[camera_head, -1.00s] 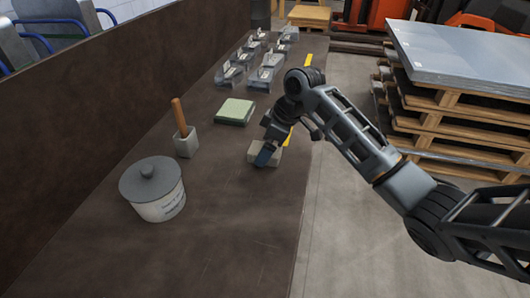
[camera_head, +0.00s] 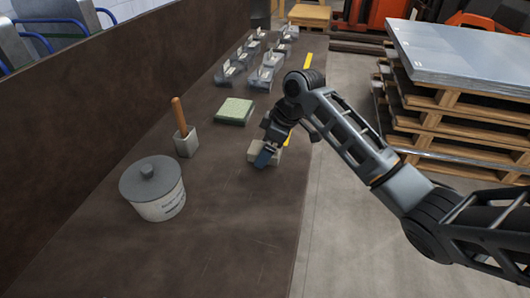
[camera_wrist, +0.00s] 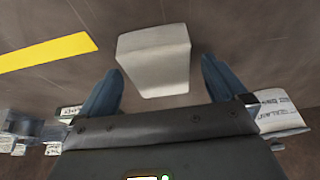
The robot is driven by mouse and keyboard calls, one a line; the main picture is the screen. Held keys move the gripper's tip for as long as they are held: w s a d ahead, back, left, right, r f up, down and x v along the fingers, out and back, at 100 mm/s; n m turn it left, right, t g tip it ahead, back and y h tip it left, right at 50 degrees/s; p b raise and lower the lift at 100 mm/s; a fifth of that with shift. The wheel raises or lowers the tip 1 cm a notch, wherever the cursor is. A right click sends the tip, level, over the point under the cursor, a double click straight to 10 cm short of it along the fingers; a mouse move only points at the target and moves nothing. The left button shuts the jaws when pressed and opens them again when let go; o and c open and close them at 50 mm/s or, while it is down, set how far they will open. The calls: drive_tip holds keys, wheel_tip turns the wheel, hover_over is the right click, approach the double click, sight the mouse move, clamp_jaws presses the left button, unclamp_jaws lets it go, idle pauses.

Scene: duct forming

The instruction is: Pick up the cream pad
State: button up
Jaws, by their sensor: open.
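The cream pad (camera_wrist: 155,62) is a pale block lying on the dark bench top. In the wrist view it sits just beyond and between the tips of my gripper (camera_wrist: 160,85), with a gap on either side. My gripper's two blue fingers are apart and hold nothing. In the head view my gripper (camera_head: 264,157) is low over the cream pad (camera_head: 254,151) near the bench's right edge and hides part of it.
A green-topped pad (camera_head: 234,111) lies behind the cream pad. A wooden-handled tool stands in a grey holder (camera_head: 187,146), and a lidded white pot (camera_head: 153,190) is nearer. Several metal pieces (camera_head: 262,78) stand farther back. Bare bench top lies in front.

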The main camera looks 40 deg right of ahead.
sight(259, 147)
drive_tip(key=shift+c, duration=0.3)
drive_tip(key=c, duration=1.1)
drive_tip(key=shift+r, duration=0.1)
drive_tip(key=shift+r, duration=0.55)
wheel_tip(259, 147, up, 3)
drive_tip(key=shift+w, duration=0.1)
drive_tip(key=s+d+r, duration=0.2)
drive_tip(key=d, duration=0.1)
drive_tip(key=s+d+r+b, duration=0.1)
drive_tip(key=s+d+r, duration=0.1)
drive_tip(key=d+r, duration=0.1)
drive_tip(key=s+d+r, duration=0.2)
drive_tip(key=d, duration=0.1)
drive_tip(key=shift+s+d+r, duration=0.15)
drive_tip(key=shift+s+d, duration=0.15)
drive_tip(key=shift+d, duration=0.1)
